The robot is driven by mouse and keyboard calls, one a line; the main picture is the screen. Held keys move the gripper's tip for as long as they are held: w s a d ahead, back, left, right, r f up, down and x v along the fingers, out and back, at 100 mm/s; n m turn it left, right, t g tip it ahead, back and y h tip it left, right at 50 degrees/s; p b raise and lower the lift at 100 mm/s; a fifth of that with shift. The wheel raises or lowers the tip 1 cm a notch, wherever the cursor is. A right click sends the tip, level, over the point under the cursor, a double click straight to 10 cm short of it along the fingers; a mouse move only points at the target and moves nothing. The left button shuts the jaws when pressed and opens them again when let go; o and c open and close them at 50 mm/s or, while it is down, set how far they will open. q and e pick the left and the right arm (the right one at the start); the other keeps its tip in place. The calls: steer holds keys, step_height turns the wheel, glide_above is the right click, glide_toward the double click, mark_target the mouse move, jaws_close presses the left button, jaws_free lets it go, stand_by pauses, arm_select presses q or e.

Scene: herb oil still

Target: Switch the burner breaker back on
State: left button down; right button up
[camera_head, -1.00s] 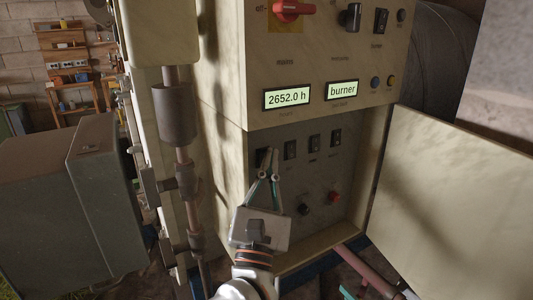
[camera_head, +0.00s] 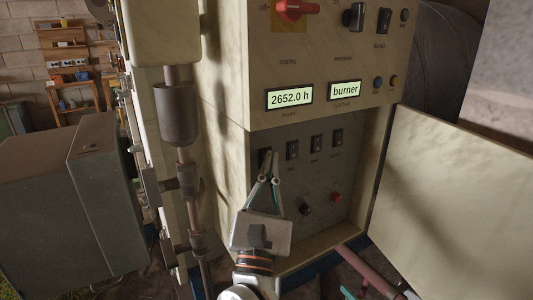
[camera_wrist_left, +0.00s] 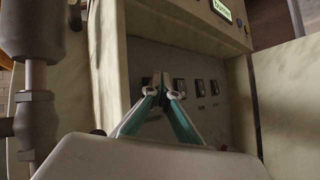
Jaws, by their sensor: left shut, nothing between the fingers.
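A row of several dark breaker switches sits on the recessed grey panel (camera_head: 320,185) of the cream cabinet. The leftmost breaker (camera_head: 265,157) is just above my left gripper (camera_head: 269,180), which is shut and empty. In the left wrist view the shut fingertips (camera_wrist_left: 161,84) overlap the leftmost breaker, so its lever position and any contact cannot be told. The second breaker (camera_head: 292,149) also shows in the left wrist view (camera_wrist_left: 179,86). The labels are too small to read. A display (camera_head: 345,90) reads "burner". My right gripper is not seen.
The cabinet door (camera_head: 455,185) stands open at the right. A black knob (camera_head: 306,209) and a red knob (camera_head: 337,197) sit low on the panel. A vertical pipe (camera_head: 177,115) stands left of the cabinet. A red mains handle (camera_head: 292,9) is above.

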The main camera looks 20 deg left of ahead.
arm_select(q)
steer(key=shift+d, duration=0.1)
steer(key=s+d, duration=0.3)
steer(key=shift+s+d+f, duration=0.3)
steer(key=shift+s+d, duration=0.05)
stand_by(0.3)
